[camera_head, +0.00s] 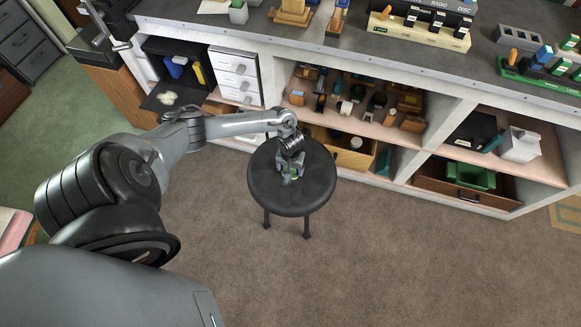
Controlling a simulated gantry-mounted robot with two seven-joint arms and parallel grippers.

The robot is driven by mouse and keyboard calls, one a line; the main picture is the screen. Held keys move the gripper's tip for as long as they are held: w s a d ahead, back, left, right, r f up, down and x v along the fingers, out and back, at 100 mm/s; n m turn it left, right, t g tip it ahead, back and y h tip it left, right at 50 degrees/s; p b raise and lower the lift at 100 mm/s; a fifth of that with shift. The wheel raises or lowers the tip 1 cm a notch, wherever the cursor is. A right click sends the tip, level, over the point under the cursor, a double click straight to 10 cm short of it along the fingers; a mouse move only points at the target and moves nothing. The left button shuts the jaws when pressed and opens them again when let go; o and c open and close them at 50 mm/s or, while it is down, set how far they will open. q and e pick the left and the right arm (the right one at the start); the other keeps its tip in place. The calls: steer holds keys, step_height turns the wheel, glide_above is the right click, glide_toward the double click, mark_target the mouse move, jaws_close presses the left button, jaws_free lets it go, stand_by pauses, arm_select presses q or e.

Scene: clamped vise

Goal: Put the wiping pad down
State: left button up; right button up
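My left gripper (291,172) points down over the round black stool (313,187). A small greenish and pale patch shows between and just below its fingertips. It may be the wiping pad, but it is too small to tell. I cannot tell whether the fingers are shut on it, or whether it touches the stool seat. No other thing is clearly a wiping pad. My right gripper is not in view.
A long workbench (360,50) with open shelves stands behind the stool. A black cabinet's flap (180,100) hangs open with a pale lump on it. An open wooden drawer (354,158) lies close behind the stool. The brown carpet (400,260) in front is clear.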

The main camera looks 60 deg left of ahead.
arm_select(q)
steer(key=o, duration=0.3)
steer(key=shift+r, duration=0.1)
